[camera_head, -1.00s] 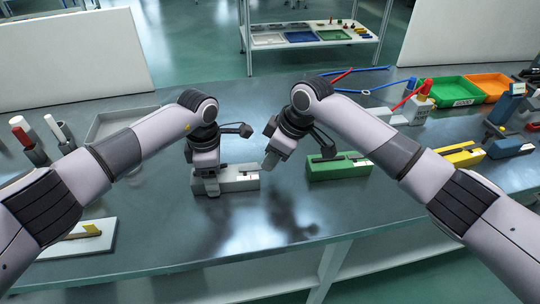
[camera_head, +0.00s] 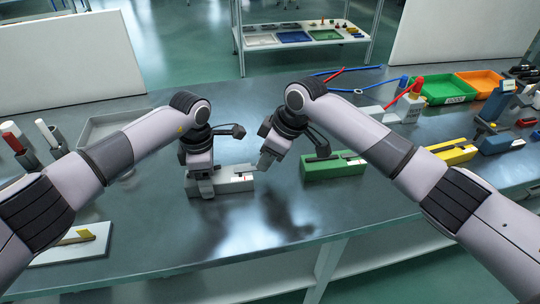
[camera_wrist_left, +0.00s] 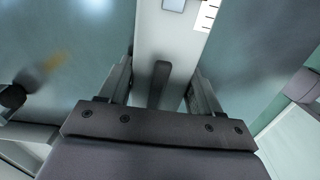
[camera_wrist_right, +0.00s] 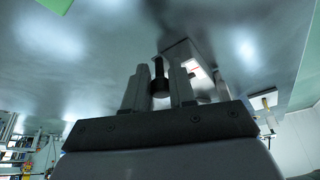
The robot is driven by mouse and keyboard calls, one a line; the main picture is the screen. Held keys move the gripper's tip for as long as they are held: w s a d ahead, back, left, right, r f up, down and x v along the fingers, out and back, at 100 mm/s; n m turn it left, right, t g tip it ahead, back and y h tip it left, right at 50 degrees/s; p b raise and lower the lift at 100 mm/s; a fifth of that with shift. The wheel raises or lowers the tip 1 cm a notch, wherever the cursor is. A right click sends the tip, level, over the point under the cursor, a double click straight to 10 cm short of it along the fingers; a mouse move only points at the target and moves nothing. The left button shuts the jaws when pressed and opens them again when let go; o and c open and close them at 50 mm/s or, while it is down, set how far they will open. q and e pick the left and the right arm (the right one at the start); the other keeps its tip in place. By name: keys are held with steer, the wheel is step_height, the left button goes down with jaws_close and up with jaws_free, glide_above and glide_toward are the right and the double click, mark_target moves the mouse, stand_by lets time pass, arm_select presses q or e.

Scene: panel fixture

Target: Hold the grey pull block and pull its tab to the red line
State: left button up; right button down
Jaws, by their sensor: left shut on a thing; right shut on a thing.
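The grey pull block (camera_head: 222,182) lies on the bench left of centre in the head view. My left gripper (camera_head: 205,189) is shut across its left part; the left wrist view shows the pale block (camera_wrist_left: 165,35) between the fingers (camera_wrist_left: 160,88). My right gripper (camera_head: 265,163) is at the block's right end. In the right wrist view its fingers (camera_wrist_right: 160,88) are shut around the dark tab (camera_wrist_right: 160,82), with the block (camera_wrist_right: 181,52) just beyond. A small red line (camera_wrist_right: 195,68) shows on the block's pale scale. The exact gap between tab and line is unclear.
A green block (camera_head: 333,168) stands to the right, with yellow (camera_head: 450,155) and blue (camera_head: 500,144) blocks further right. Green (camera_head: 445,90) and orange (camera_head: 480,83) trays are at the back right. A grey tray (camera_head: 110,128) lies behind on the left.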

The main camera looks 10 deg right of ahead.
steer(key=shift+a, duration=0.8)
steer(key=c, duration=0.8)
jaws_free()
steer(key=shift+c, duration=0.2)
arm_select(q)
steer(key=o, duration=1.4)
arm_select(e)
steer(key=v, duration=1.2)
arm_select(q)
steer(key=shift+r, duration=0.1)
